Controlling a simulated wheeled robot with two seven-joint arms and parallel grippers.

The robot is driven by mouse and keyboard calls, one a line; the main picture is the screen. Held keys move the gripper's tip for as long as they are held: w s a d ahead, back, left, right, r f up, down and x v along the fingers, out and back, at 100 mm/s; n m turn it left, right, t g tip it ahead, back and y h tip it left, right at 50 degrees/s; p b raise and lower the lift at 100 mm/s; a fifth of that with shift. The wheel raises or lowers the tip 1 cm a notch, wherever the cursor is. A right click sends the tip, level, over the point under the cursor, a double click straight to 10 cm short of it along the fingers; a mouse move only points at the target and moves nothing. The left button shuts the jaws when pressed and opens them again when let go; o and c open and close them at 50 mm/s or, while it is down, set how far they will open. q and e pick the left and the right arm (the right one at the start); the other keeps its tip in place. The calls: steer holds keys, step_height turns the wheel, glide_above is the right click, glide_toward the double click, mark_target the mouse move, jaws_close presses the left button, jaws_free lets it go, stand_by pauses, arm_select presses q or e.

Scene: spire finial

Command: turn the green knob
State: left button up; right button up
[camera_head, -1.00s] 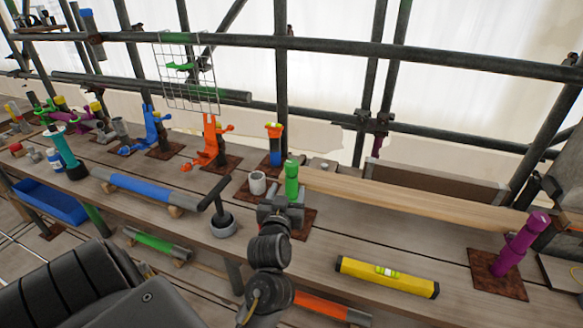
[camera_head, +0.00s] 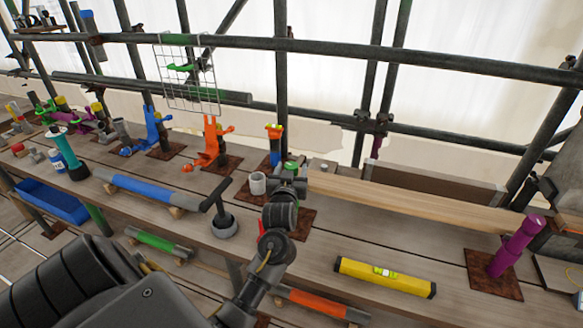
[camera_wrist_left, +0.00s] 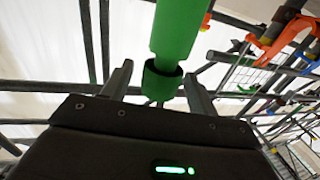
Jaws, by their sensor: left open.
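The green knob, a tall green cylinder, stands on a brown plate in the middle of the bench. In the head view only its top (camera_head: 291,165) shows; my left gripper hides the rest. My left gripper (camera_head: 288,181) is right at the knob and open. In the left wrist view its two fingers (camera_wrist_left: 158,78) stand on either side of the thin green part, with visible gaps. My right gripper is not in view.
A wooden plank (camera_head: 410,202) lies behind. Scaffold tubes cross the back.

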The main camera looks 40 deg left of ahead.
arm_select(q)
steer(key=shift+w+a, duration=0.15)
steer(key=shift+w, duration=0.05)
steer(key=c, duration=1)
steer(key=shift+m+h, duration=0.3)
steer(key=shift+h, duration=0.1)
